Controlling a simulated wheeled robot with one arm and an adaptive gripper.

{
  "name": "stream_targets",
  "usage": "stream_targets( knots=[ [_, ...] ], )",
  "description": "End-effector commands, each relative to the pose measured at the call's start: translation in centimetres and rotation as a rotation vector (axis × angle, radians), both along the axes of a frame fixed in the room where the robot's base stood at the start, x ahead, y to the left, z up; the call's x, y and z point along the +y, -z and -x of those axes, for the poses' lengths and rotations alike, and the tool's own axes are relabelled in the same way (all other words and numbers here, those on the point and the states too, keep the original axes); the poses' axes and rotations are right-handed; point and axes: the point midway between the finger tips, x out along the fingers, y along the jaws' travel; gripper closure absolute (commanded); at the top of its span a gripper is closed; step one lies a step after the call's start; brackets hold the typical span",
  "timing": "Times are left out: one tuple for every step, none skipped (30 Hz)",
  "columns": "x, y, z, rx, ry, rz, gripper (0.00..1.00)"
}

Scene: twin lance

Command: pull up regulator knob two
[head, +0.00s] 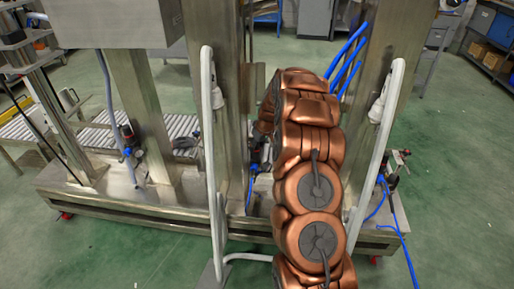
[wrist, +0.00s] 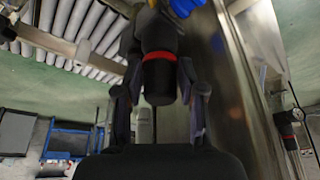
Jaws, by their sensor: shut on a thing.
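A black regulator knob (wrist: 158,80) with a red ring shows in the wrist view. My gripper (wrist: 160,72) has a finger on each side of it and is shut on it. A blue fitting (wrist: 183,6) shows beyond the knob. In the head view, my copper-coloured arm hides the gripper and most of this regulator; a dark part of a regulator (head: 255,155) shows just left of the arm. I cannot read any number on the knob. Whether the knob is raised cannot be told.
Another regulator (wrist: 286,122) with a red ring stands at the right of the wrist view. In the head view, a regulator (head: 130,140) stands at the left and another (head: 392,165) at the right. White upright rails (head: 212,130) flank my arm. Steel posts (head: 140,110) stand behind.

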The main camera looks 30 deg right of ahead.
Motion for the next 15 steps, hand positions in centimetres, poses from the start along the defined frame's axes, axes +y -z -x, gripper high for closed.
stream_targets(
  knots=[
    [-0.01,-0.30,-0.12,-0.004,0.000,0.001,1.00],
    [-0.01,-0.30,-0.10,-0.004,0.000,0.001,1.00],
    [-0.01,-0.33,-0.12,-0.004,0.000,0.001,1.00],
    [-0.01,-0.34,-0.12,-0.004,0.000,0.001,1.00],
    [-0.01,-0.36,-0.11,-0.004,0.001,0.002,1.00],
    [-0.02,-0.39,-0.12,-0.004,0.001,0.002,1.00],
    [-0.02,-0.40,-0.13,-0.004,0.001,0.002,0.58],
    [-0.02,-0.40,-0.13,-0.004,0.001,0.002,0.55],
    [-0.02,-0.39,-0.12,-0.004,0.000,0.002,0.51],
    [-0.01,-0.37,-0.11,-0.004,-0.001,0.001,0.48],
    [-0.01,-0.36,-0.10,-0.004,-0.001,0.001,0.44],
    [-0.01,-0.34,-0.10,-0.003,-0.001,0.001,0.40],
    [-0.01,-0.33,-0.08,-0.003,0.000,0.001,0.37],
    [-0.01,-0.31,-0.08,-0.003,0.000,0.001,0.35],
    [-0.01,-0.31,-0.08,-0.003,0.000,0.001,0.35]
  ],
)
